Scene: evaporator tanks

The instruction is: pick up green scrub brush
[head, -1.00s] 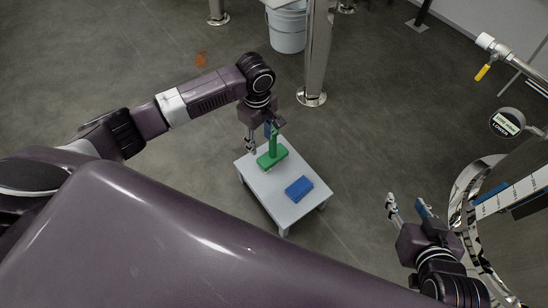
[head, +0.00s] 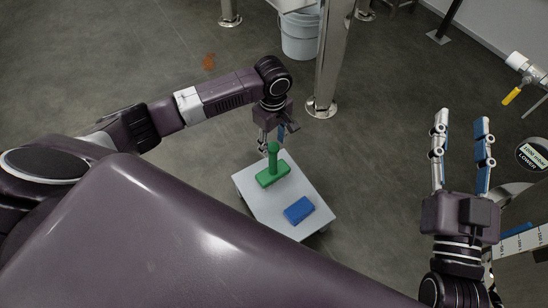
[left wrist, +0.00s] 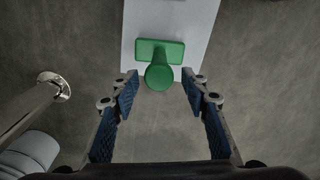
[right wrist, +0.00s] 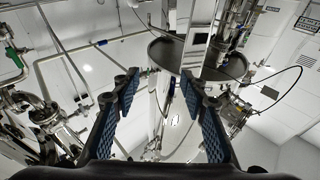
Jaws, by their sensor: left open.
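The green scrub brush (head: 272,173) stands on a small white table, its handle pointing up. In the left wrist view the brush (left wrist: 159,74) lies between and just beyond the fingertips of my left gripper (left wrist: 160,90), with its round handle end toward the camera. My left gripper (head: 272,140) is open and empty at the far side of the handle, and no contact shows. My right gripper (head: 462,132) is open and empty, pointing up at the right of the head view, far from the brush. It also shows open in the right wrist view (right wrist: 160,88).
The white table (head: 253,205) also bears a blue block (head: 298,210). A steel post (head: 330,60) and a white bucket (head: 300,36) stand behind it. A pipe with a yellow valve handle (head: 511,96) is at the far right. The floor left of the table is clear.

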